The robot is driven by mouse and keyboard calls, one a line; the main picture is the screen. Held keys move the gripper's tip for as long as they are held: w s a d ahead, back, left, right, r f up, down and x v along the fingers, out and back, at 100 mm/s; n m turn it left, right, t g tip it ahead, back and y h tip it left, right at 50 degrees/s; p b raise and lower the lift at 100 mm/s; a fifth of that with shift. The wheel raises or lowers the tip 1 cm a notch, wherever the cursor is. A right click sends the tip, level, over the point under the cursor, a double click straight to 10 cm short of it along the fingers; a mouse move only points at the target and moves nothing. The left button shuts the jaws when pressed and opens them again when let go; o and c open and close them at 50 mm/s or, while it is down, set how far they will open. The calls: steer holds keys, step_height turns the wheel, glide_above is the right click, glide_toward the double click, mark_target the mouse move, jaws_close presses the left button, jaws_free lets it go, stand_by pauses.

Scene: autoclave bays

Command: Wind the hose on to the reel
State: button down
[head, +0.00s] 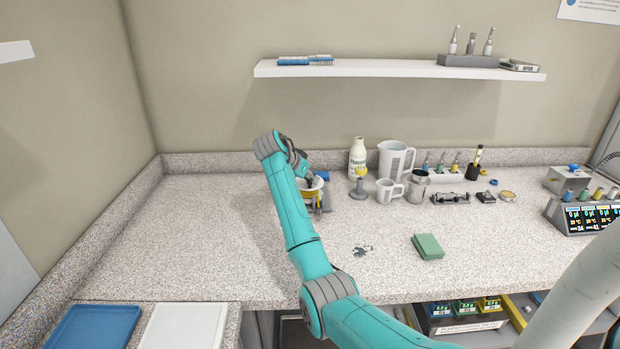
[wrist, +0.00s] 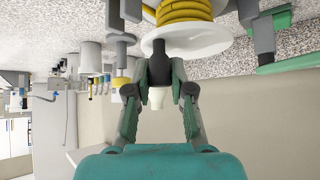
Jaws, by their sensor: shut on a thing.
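The reel (head: 319,186) stands on the bench near the back wall, with white flanges. In the wrist view, which looks upside down, yellow hose (wrist: 185,10) lies in several turns on its drum between the flanges (wrist: 205,42). My gripper (head: 307,180) is at the reel's near top. In the wrist view my gripper (wrist: 159,80) is shut on the reel's crank handle, a dark piece (wrist: 157,60) with a pale end between the fingers. My arm and gripper hide part of the reel. I cannot tell where the hose's free end lies.
A bottle (head: 357,160), a jug (head: 396,160), a mug (head: 388,191) and a metal can (head: 417,187) stand right of the reel. A green sponge (head: 428,246) lies in front. A shelf (head: 400,69) hangs above. The bench's left side is clear.

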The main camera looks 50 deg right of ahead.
steer(key=c, duration=1)
jaws_free()
steer(key=v, duration=1.2)
steer(key=shift+s, duration=0.15)
